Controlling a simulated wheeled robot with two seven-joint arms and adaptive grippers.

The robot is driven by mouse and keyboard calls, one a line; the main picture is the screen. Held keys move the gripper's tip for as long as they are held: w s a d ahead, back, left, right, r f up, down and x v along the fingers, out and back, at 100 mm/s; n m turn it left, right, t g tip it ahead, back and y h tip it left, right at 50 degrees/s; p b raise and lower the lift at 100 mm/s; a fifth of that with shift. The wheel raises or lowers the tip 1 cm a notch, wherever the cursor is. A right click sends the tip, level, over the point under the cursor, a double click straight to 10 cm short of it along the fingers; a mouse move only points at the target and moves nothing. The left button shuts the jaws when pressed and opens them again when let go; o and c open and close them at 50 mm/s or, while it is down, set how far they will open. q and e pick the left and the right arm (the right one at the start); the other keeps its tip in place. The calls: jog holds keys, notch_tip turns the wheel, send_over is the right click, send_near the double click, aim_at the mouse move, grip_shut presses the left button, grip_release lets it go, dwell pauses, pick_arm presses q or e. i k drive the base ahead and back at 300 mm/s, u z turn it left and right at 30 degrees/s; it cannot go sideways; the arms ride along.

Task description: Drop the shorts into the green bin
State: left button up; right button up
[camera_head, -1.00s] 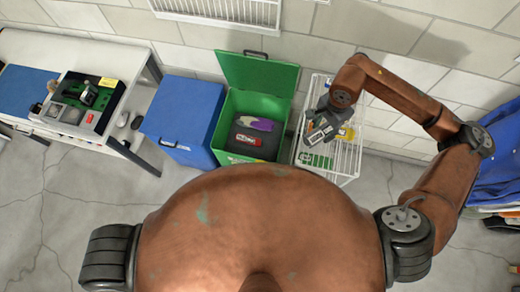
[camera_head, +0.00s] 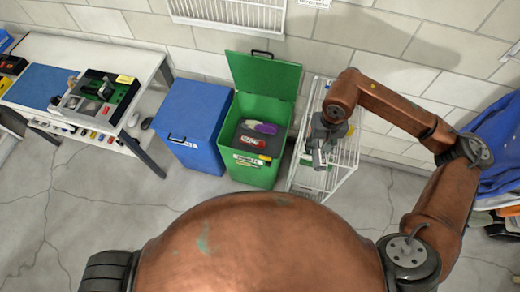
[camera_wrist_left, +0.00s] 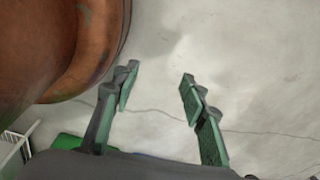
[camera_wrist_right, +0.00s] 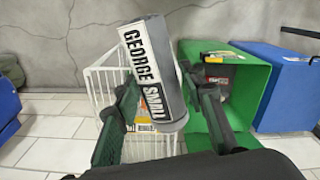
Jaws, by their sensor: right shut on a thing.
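A grey rolled bundle with a "GEORGE SMALL" label, which I take as the shorts (camera_wrist_right: 172,60), is held in my right gripper (camera_wrist_right: 158,92). It also shows in the head view (camera_head: 319,158), above the white wire rack. The green bin (camera_head: 249,174) stands just left of that rack with its lid (camera_head: 264,75) open. It shows right of the bundle in the right wrist view (camera_wrist_right: 250,90). Inside it lie dark, purple and red-labelled items. My left gripper (camera_wrist_left: 158,78) is open and empty above the concrete floor; it is not visible in the head view.
The white wire rack (camera_head: 342,170) stands right of the green bin. A closed blue bin (camera_head: 196,112) is left of it. A white table (camera_head: 60,52) with a tool tray is further left. Blue garments (camera_head: 500,150) hang at the far right.

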aim_at(271, 148)
jog(key=u, duration=0.35)
jog(key=k, duration=0.5)
jog(key=u, duration=1.25)
jog(key=i, duration=1.55)
jog(key=z, duration=1.25)
jog(key=i, duration=0.4)
jog(key=z, duration=0.4)
